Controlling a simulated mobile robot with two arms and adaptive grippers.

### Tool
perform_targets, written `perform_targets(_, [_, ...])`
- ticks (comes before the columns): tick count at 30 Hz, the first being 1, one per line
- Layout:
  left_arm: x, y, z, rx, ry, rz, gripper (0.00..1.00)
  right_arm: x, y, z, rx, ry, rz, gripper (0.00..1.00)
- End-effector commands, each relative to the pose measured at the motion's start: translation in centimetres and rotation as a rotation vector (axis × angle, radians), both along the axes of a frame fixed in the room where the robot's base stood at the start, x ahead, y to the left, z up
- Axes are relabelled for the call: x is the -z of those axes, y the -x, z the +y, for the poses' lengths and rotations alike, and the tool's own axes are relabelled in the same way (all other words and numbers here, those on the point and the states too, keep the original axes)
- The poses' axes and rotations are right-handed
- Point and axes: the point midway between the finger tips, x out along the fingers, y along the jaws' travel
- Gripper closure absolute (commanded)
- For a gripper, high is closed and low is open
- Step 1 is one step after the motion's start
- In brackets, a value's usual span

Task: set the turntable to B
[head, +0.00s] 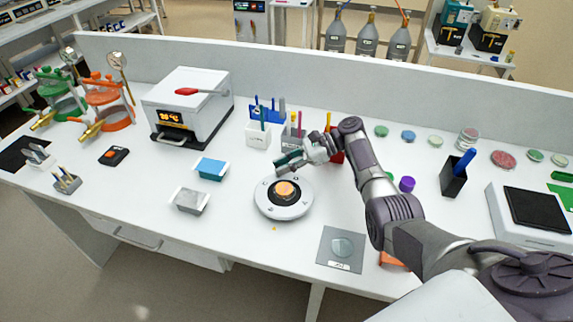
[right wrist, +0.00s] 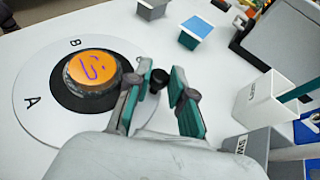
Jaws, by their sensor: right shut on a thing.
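The turntable (head: 265,204) is a white disc with a black centre on the bench. An orange round dish (head: 286,189) with a dark rim sits on its centre. In the right wrist view the turntable (right wrist: 36,124) shows the letters A and B on its ring, and the dish (right wrist: 94,68) bears a purple squiggle. A black knob (right wrist: 159,77) stands at its edge, by a partly covered letter. My right gripper (head: 283,163) is at the turntable's far edge. Its green-padded fingers (right wrist: 160,85) are shut on the knob, one on each side. My left gripper is out of view.
Behind my right gripper stand a white holder (head: 258,136) and a grey holder (head: 293,138). A blue-topped block (head: 211,168) and a grey block (head: 189,200) lie to the left. A grey square plate (head: 341,249) lies in front right. The bench left of the turntable is partly clear.

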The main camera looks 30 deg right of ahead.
Motion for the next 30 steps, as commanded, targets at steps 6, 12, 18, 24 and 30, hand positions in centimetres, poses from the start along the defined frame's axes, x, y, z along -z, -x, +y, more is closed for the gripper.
perform_targets(6, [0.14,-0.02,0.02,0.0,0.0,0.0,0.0,-0.01,0.0,0.26,-0.018,0.001,-0.001,1.0])
perform_targets(12, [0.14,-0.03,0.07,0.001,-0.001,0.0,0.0,0.0,0.02,0.3,-0.02,0.001,0.0,1.0])
perform_targets(18, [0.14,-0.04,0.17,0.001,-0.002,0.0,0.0,0.0,0.02,0.28,-0.02,0.001,0.0,1.0])
perform_targets(24, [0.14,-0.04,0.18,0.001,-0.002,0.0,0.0,0.0,0.02,0.28,-0.02,0.001,0.0,0.54])
perform_targets(30, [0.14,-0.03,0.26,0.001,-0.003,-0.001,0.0,0.0,0.02,0.28,-0.02,0.001,0.0,0.54])
